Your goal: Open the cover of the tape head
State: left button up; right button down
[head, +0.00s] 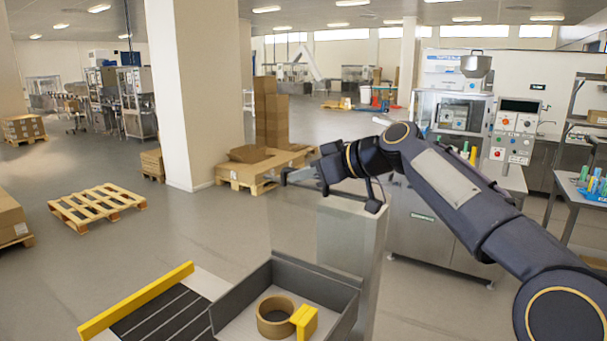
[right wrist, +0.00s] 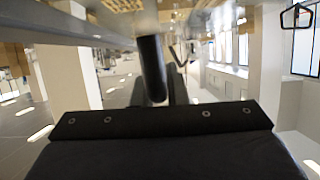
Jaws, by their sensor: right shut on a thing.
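The tape head is at the bottom of the head view: a grey open-topped box (head: 318,288) with a brown tape roll (head: 265,317) and a yellow block (head: 304,320) inside. A pale, partly see-through panel (head: 350,245), which looks like its cover, stands upright behind the box. My right gripper (head: 333,168) is at the top of this panel, shut on a dark bar that looks like the cover's handle. The dark bar (right wrist: 151,68) also shows in the right wrist view, near the fingers. The exact grip is hard to make out. My left gripper is out of view.
A yellow rail (head: 135,300) and dark conveyor strips lie left of the box. A steel machine cabinet (head: 425,220) stands behind my right arm. A pillar (head: 195,95), pallets (head: 97,203) and stacked cartons (head: 270,112) stand farther back. The floor between is clear.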

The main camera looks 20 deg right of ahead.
jog(key=c, duration=1.5)
grip_release()
jog(key=shift+f, duration=0.1)
jog(key=shift+o, duration=0.2)
